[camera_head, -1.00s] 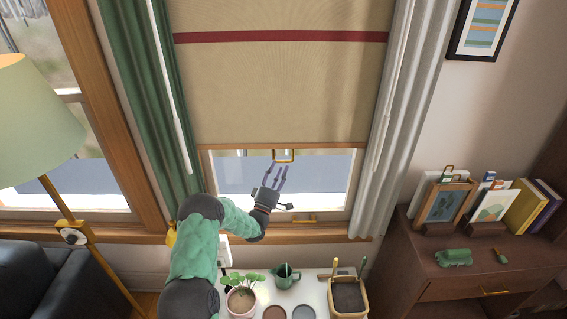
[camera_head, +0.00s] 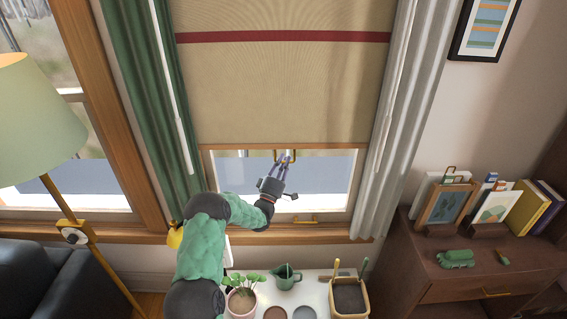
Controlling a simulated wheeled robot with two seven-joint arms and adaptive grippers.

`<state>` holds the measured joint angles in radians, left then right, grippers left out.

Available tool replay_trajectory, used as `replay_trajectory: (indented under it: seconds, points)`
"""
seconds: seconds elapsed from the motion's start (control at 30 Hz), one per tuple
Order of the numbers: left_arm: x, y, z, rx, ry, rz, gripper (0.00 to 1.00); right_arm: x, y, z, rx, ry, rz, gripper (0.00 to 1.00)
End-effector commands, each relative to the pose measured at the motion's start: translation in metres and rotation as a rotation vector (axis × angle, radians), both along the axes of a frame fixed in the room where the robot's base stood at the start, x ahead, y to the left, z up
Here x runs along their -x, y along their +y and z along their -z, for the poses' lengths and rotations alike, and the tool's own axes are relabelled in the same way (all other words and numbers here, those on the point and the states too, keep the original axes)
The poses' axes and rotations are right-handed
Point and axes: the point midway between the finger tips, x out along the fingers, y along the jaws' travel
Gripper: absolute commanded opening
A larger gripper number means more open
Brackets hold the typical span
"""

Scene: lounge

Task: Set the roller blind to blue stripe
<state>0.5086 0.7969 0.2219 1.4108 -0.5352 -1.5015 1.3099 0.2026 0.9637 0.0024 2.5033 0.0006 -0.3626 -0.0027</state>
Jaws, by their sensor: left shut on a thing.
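The beige roller blind (camera_head: 290,95) hangs over the upper part of the window, with bare glass below it. A red stripe (camera_head: 283,37) crosses it near the top of the view; no blue stripe shows. A brass pull handle (camera_head: 278,156) hangs at the blind's bottom edge. My left gripper (camera_head: 285,162) reaches up to the handle from below, and its fingers are shut on it. The fingers hide part of the handle. My right gripper is not in view.
A green curtain (camera_head: 145,90) and a grey-white curtain (camera_head: 392,130) flank the window. Below stand a potted plant (camera_head: 242,299), a green watering can (camera_head: 286,277) and a planter box (camera_head: 348,297). A floor lamp (camera_head: 35,120) is at left, a wooden cabinet (camera_head: 450,270) at right.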

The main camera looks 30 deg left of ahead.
Motion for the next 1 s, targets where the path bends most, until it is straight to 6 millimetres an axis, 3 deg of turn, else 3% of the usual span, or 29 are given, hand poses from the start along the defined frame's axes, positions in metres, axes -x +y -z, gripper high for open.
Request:
replay_trajectory:
  seconds: [0.17,0.27,0.47,0.8,1.0]
  points:
    - [0.0,0.001,-0.007,0.0,0.0,-0.001,0.0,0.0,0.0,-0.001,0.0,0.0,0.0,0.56]
    - [0.0,0.001,-0.023,-0.003,-0.005,-0.001,0.0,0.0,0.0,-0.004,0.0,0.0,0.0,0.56]
    - [0.0,0.001,-0.074,-0.003,-0.007,-0.003,0.0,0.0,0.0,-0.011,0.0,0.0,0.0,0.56]
    - [0.001,0.001,-0.177,-0.002,-0.009,-0.003,0.0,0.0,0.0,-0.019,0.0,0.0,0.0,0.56]
    - [0.001,0.001,-0.221,-0.001,-0.007,-0.003,0.0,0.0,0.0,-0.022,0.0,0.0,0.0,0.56]
